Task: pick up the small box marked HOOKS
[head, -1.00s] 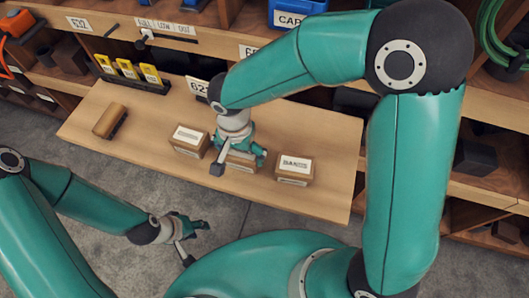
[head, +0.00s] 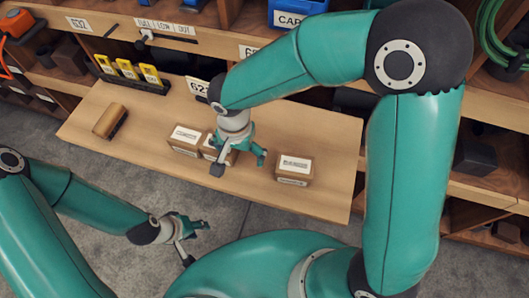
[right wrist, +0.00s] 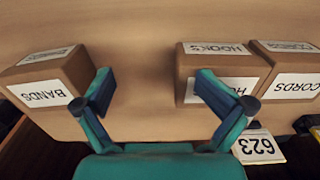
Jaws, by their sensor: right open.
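The small HOOKS box (right wrist: 216,72) is brown with white labels. In the head view it is the middle box (head: 209,153), partly hidden by my right gripper. It stands close beside the CORDS box (right wrist: 290,75). My right gripper (head: 240,165) is open over the table, also seen in the right wrist view (right wrist: 154,78). One finger overlaps the HOOKS box's face in that view; I cannot tell whether they touch. No box is between the fingers. My left gripper (head: 192,230) is open and empty, in front of the table.
The BANDS box (right wrist: 50,80) stands apart, at the right in the head view (head: 294,168). A black rack with yellow tags (head: 130,72) stands at the back. Bare table (head: 325,140) is at the right.

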